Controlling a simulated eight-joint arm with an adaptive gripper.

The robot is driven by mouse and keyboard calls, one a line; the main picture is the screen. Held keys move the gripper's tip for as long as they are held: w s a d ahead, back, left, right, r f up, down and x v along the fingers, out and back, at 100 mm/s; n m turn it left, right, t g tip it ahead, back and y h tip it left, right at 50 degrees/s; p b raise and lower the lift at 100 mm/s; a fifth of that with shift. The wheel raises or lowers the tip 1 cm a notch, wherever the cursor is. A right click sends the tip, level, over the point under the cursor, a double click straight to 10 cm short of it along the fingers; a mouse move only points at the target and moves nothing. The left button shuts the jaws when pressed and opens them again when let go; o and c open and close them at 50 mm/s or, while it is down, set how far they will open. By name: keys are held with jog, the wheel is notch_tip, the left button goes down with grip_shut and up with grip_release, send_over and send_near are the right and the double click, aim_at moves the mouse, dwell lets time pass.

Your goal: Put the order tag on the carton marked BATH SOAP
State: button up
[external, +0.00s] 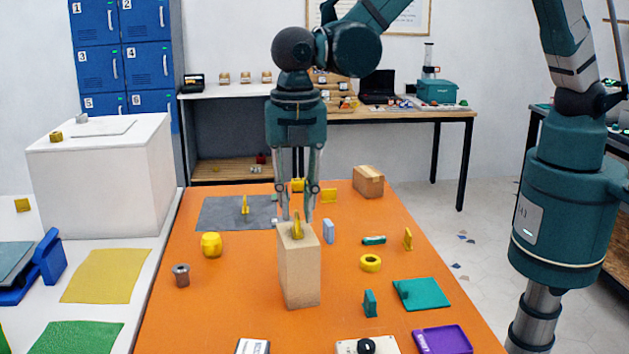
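My gripper (297,216) points straight down over a tall tan block-like carton (300,268), which stands upright in the middle of the orange table. Its two fingers are apart. A small upright yellow piece (297,227) shows on the carton's top, between the fingertips, with gaps on both sides; I cannot tell whether it is the order tag. A brown carton (368,182) lies at the table's far right. I can read no BATH SOAP marking on either carton. Another upright yellow piece (245,205) stands on a grey mat (215,214).
Around the tall carton are a yellow pot (211,245), a yellow ring (370,263), a blue block (328,231), a teal block (370,303) and a teal square (421,293). A purple tray (442,340) lies at the front right.

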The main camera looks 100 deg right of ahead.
aim_at(297, 214)
notch_tip(297, 214, up, 10)
jog(key=shift+f, duration=0.25)
jog(key=shift+d+r, duration=0.1)
dwell(0.9)
jog(key=s+d+r+m+t, duration=0.2)
jog(key=s+d+r+m, duration=0.2)
jog(key=s+d+r, duration=0.4)
jog(key=s+d+r+m+t, duration=0.1)
jog(key=s+d+r+m, duration=0.4)
jog(key=s, duration=0.5)
jog(key=s+d+m+t, duration=0.2)
jog(key=s+d+m, duration=0.1)
jog(key=s, duration=0.6)
jog(key=s+d+m+t, duration=0.2)
jog(key=s+m, duration=0.4)
jog(key=s, duration=0.4)
jog(key=shift+d+f, duration=0.25)
jog(key=shift+d, duration=0.15)
